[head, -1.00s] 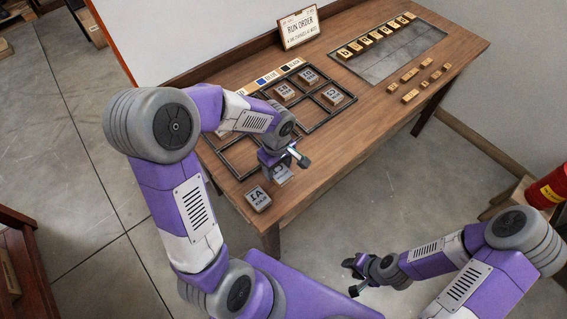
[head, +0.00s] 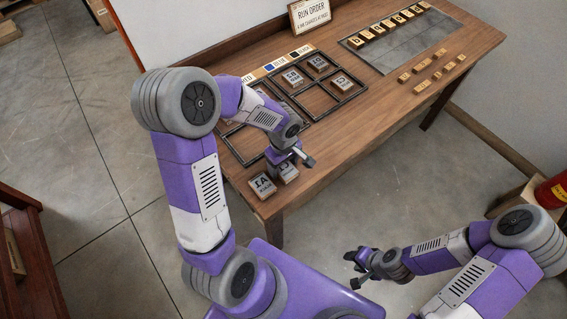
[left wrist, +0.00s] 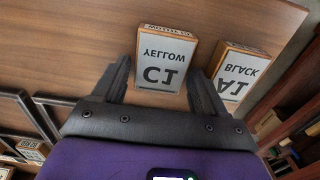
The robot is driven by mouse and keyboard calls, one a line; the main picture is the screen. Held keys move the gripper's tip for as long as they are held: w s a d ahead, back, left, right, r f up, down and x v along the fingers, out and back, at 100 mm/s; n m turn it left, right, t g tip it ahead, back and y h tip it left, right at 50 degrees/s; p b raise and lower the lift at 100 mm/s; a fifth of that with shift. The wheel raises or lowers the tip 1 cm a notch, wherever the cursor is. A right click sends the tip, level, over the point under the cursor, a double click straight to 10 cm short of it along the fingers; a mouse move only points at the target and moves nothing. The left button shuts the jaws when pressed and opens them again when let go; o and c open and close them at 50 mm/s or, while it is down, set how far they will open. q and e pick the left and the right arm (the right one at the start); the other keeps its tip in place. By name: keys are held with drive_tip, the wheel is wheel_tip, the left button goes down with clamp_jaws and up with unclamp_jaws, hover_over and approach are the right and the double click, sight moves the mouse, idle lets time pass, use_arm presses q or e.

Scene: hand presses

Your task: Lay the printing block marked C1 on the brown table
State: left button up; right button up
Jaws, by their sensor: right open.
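The C1 block (left wrist: 162,62), wooden with a pale lettered face, lies face up on the brown table (head: 385,112), near its front left corner. In the head view the block (head: 288,173) shows partly below my left gripper (head: 288,158). In the left wrist view the fingers of my left gripper (left wrist: 160,85) are spread to either side of the block, with a narrow gap at the left finger; contact at the right finger is unclear. My right gripper (head: 358,270) is open and empty, low in front of the table.
A block marked A1 BLACK (head: 262,186) lies beside the C1 block, close to the table edge. A black divided frame (head: 322,113) behind holds several blocks. Small letter pieces (head: 421,87) and a grey plate (head: 420,50) lie to the right. The middle front of the table is clear.

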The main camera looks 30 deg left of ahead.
sight(283, 167)
use_arm(q)
drive_tip(key=shift+o, duration=0.8)
drive_tip(key=shift+r, duration=0.15)
wheel_tip(283, 167, up, 12)
drive_tip(key=p, duration=0.3)
drive_tip(key=shift+p, duration=0.35)
